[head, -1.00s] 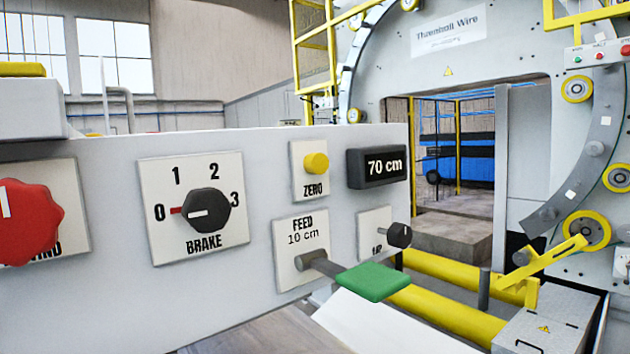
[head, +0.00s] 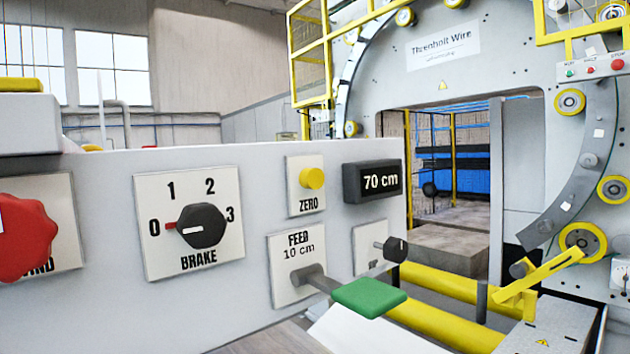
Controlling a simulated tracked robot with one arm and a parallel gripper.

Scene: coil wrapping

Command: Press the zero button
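The zero button (head: 312,178) is a round yellow button on a white plate marked ZERO (head: 306,205), high on the grey control panel. The display (head: 372,182) to its right reads 70 cm. Below it is a FEED 10 cm plate (head: 297,247) with a lever ending in a green paddle (head: 369,297). To the left is the black BRAKE knob (head: 203,226), its red mark pointing at 0. My gripper is not in view, and nothing touches the button.
A red knob (head: 24,236) is at the panel's left edge. A small black knob (head: 396,247) sticks out at the panel's right end. The large wrapping ring machine (head: 500,80) stands behind right, with yellow rollers (head: 440,322) low in front. The space before the button is clear.

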